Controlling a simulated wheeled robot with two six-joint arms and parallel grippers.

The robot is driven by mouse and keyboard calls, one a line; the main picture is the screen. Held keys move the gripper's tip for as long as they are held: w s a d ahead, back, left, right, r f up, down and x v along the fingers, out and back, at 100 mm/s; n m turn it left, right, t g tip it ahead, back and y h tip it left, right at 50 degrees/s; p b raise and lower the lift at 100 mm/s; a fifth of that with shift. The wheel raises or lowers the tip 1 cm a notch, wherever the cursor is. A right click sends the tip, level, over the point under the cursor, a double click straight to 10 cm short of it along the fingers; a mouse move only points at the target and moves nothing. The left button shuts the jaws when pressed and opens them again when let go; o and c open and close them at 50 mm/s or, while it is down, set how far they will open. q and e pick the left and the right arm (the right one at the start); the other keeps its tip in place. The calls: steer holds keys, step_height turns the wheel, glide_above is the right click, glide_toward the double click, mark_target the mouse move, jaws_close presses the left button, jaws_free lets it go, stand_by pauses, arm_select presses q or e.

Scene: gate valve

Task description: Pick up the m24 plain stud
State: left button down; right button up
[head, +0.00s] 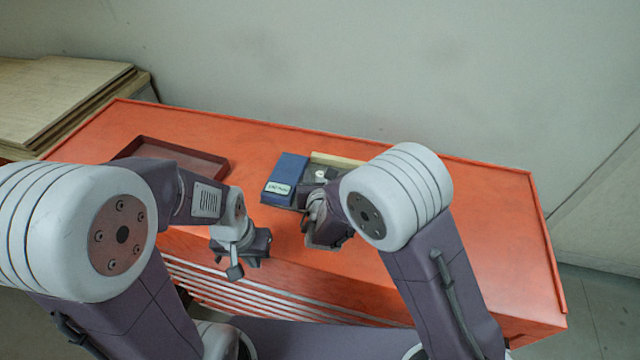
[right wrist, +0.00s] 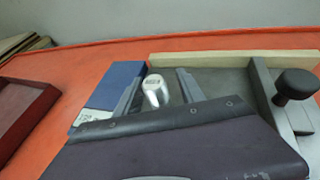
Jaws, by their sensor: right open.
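The m24 plain stud (right wrist: 154,92) is a short silver cylinder with a marked top, seen in the right wrist view standing a little tilted beside a blue block. My right gripper (right wrist: 160,78) is open, with one finger on each side of the stud; a gap shows beside it, and its lower part is hidden by the gripper body. In the head view my right gripper (head: 318,228) is partly hidden by its own arm. My left gripper (head: 238,260) hangs near the table's front edge, away from the stud; its jaw opening is unclear.
A blue block (head: 289,168) with a white label stands left of the stud. A black knob (right wrist: 296,84) rises to the right, before a pale wooden strip (right wrist: 220,58). A dark red tray (head: 180,152) lies further left. The orange table (head: 480,220) is clear at right.

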steer(key=shift+s, duration=0.1)
jaws_close()
steer(key=shift+r, duration=0.15)
steer(key=shift+r, duration=0.3)
step_height(320, 180, up, 3)
steer(key=s+d+r+b, duration=0.2)
steer(key=s+d+r, duration=0.3)
steer(key=d, duration=0.5)
step_height(320, 180, up, 2)
steer(key=shift+d+r, duration=0.15)
steer(key=shift+d, duration=0.1)
